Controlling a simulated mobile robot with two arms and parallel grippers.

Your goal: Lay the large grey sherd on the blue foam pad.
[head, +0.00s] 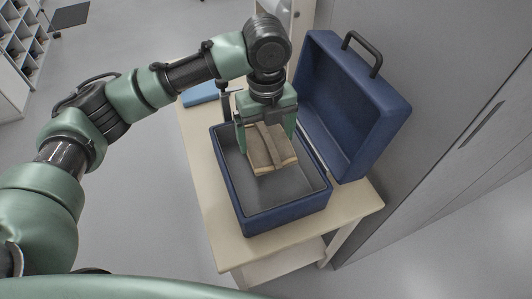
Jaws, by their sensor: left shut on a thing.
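My left gripper (267,138) points down over the open case, its two fingers on either side of a sherd. The blue foam pad (200,93) is a light blue flat piece at the table's far left, partly hidden behind my left arm and gripper. My right gripper is not in view.
The dark blue case (285,217) with a grey inside stands on a pale wooden table (205,190). Its lid (350,100) stands open on the right, near a grey cabinet wall. A dark upright post (226,101) is beside the pad. The table's front left is clear.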

